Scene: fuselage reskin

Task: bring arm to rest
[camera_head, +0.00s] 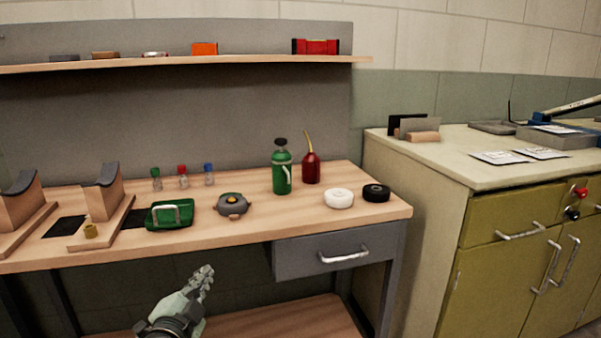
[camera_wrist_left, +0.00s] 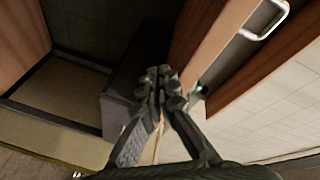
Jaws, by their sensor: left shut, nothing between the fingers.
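My left gripper (camera_head: 204,278) rises from the bottom of the head view, in front of the workbench (camera_head: 240,236) and below the level of its top. Its fingers point up and a little to the right. In the left wrist view the two dark fingers (camera_wrist_left: 160,78) are closed together with nothing between them. The gripper is apart from everything on the bench. My right gripper does not show in either view.
The bench holds a green case (camera_head: 170,214), a grey round tool (camera_head: 232,204), a green bottle (camera_head: 282,170), a red oil can (camera_head: 311,166) and tape rolls (camera_head: 338,198). A grey drawer (camera_head: 335,250) hangs under the bench. An olive cabinet (camera_head: 500,262) stands at right.

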